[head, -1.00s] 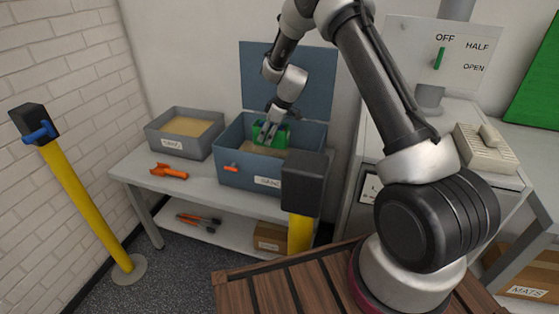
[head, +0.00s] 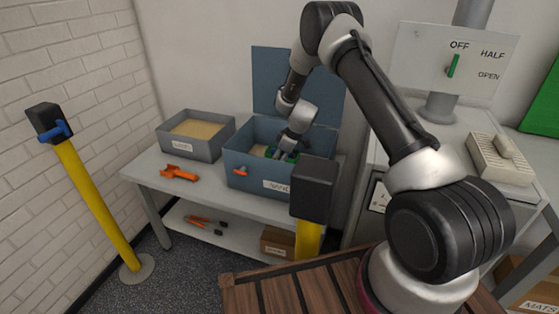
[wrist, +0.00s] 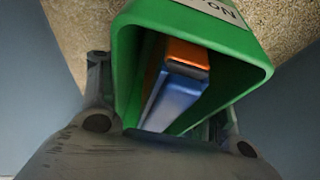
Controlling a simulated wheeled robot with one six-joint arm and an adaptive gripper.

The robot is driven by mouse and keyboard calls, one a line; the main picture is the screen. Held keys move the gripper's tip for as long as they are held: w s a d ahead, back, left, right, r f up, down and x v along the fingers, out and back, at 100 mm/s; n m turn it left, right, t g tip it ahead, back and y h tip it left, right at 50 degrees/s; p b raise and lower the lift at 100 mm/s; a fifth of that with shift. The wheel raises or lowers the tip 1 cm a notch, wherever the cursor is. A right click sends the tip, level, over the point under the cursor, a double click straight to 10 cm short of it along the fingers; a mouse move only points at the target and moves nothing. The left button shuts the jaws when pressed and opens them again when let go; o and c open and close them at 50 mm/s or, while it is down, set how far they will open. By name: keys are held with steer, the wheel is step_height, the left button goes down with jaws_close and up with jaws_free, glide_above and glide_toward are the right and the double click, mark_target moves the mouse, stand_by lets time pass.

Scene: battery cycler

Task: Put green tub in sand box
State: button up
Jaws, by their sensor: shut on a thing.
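The sand box is a blue bin (head: 240,180) with its lid (head: 300,85) raised, on the bench in the head view. Pale sand lies inside it. The green tub (head: 271,153) is inside the box, mostly hidden behind the box wall and my gripper. In the wrist view the green tub (wrist: 255,72) has a white label and holds an orange-topped item and a blue item (wrist: 180,95). My gripper (head: 283,154) is shut on the tub's near wall. Sand (wrist: 85,30) shows close around the tub; whether the tub touches it I cannot tell.
A grey tray of sand (head: 195,148) stands left of the blue box. An orange tool (head: 180,174) lies on the bench (head: 150,184). A black-topped yellow post (head: 314,190) stands in front of the box, another yellow post (head: 90,195) at the left.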

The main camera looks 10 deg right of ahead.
steer(key=o, duration=1.4)
steer(key=shift+c, duration=0.2)
steer(key=v, duration=1.2)
steer(key=shift+r, duration=0.1)
steer(key=shift+r, duration=0.1)
